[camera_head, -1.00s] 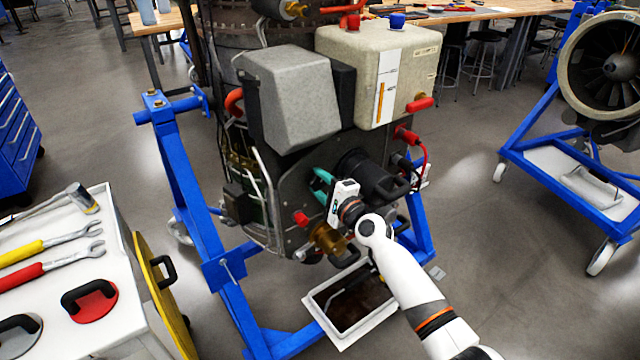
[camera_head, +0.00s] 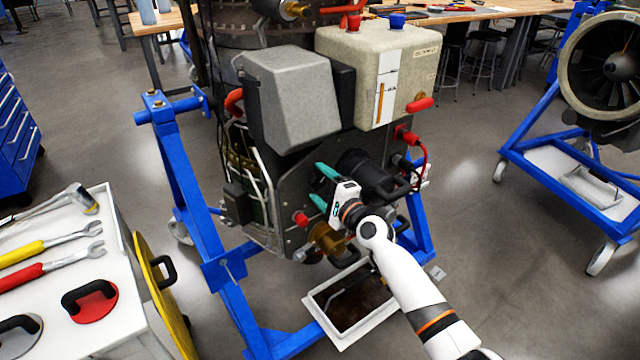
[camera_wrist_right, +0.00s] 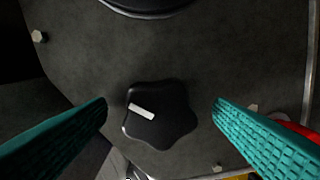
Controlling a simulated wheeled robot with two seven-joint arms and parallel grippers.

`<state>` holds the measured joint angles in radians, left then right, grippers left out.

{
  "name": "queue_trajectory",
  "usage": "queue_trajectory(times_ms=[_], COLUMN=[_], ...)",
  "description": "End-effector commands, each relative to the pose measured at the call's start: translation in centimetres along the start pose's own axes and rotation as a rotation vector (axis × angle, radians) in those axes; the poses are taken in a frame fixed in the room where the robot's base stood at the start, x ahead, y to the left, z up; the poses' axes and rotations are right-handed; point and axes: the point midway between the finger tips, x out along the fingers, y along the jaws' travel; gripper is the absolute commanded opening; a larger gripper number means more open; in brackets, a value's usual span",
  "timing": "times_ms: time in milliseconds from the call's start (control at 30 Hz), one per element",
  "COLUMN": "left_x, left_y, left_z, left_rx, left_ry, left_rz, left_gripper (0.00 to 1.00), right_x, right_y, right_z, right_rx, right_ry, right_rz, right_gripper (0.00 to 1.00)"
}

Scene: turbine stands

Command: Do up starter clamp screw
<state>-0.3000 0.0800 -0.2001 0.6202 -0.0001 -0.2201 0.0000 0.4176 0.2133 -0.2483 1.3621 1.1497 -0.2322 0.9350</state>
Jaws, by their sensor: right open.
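The starter clamp screw shows in the right wrist view as a black star-shaped knob (camera_wrist_right: 160,115) with a white mark, against a dark grey plate. My right gripper (camera_wrist_right: 160,112) is open, with one teal finger on each side of the knob and a gap to it on both sides. In the head view my right gripper (camera_head: 321,185) is at the engine's lower front, beside the black cylindrical starter (camera_head: 362,172); the knob cannot be made out there. My left gripper is not in view.
A blue stand (camera_head: 180,180) frames the engine. A white-rimmed drip tray (camera_head: 375,327) lies below my right arm. A red-capped fitting (camera_head: 301,219) and a brass fitting (camera_head: 325,238) stick out nearby. A tool cart (camera_head: 50,310) stands at left.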

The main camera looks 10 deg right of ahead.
Motion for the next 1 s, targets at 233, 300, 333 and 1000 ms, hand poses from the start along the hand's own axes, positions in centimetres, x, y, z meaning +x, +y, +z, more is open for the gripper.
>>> queue_trajectory(times_ms=[233,300,333,1000], left_x=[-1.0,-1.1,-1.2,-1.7], left_y=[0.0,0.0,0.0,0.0], left_z=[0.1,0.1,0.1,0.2], left_rx=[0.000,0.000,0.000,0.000], left_ry=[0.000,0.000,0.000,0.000], left_rz=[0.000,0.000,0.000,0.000], left_gripper=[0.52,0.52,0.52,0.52], right_x=[-2.1,-2.7,-2.9,-4.6], right_y=[0.1,0.1,0.1,0.1], right_z=[0.0,0.0,0.0,0.0], right_rx=[0.000,-0.001,-0.001,0.054], right_ry=[0.000,-0.001,-0.001,0.000], right_rz=[-0.001,0.000,-0.001,0.000], right_gripper=[0.76,0.76,0.76,0.65])
